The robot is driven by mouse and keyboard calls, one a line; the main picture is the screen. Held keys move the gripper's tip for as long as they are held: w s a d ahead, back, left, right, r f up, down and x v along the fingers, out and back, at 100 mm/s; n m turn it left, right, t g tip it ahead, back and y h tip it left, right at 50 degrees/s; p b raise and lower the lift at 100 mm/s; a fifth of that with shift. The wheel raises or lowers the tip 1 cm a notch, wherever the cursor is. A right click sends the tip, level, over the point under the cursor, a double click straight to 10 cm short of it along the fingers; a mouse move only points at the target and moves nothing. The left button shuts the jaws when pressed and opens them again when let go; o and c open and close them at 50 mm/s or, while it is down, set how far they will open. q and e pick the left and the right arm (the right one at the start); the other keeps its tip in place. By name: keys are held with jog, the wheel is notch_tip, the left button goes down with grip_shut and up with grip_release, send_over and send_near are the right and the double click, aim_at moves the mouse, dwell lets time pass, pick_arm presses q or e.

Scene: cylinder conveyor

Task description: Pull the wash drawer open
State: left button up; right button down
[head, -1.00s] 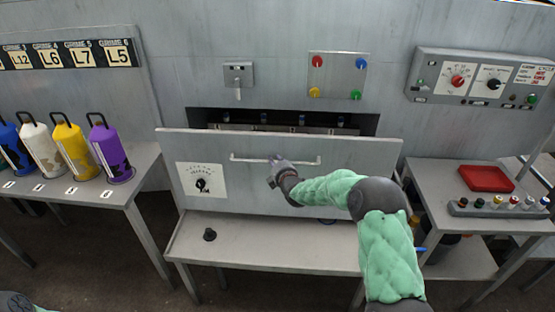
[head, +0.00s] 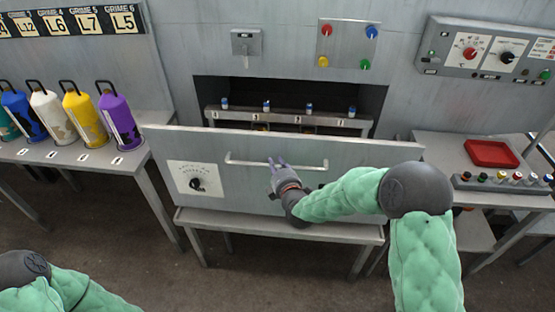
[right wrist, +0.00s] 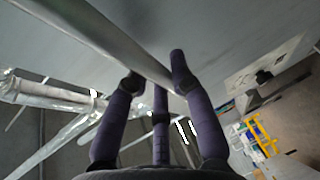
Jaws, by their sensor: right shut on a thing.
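The wash drawer (head: 366,153) has a wide grey front panel and stands out from the wall, with a dark opening behind it. Its bar handle (head: 308,167) runs across the upper part of the panel. My right gripper (head: 279,165) is at the middle of the handle, shut on it. In the right wrist view, the purple fingers (right wrist: 160,85) are around the bar (right wrist: 115,38). My left arm shows at the bottom left of the head view, but its gripper is out of the frame.
Inside the opening is a rack (head: 285,117) with several small blue-topped pieces. A low bench (head: 290,230) stands below the drawer. Coloured cylinders stand on the left table (head: 90,165). A red tray (head: 490,153) lies on the right table.

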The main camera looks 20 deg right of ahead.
jog(key=shift+s+f, duration=0.1)
jog(key=shift+f, duration=0.05)
jog(key=c, duration=1)
grip_release()
jog(key=shift+c, duration=0.2)
jog(key=v, duration=1.2)
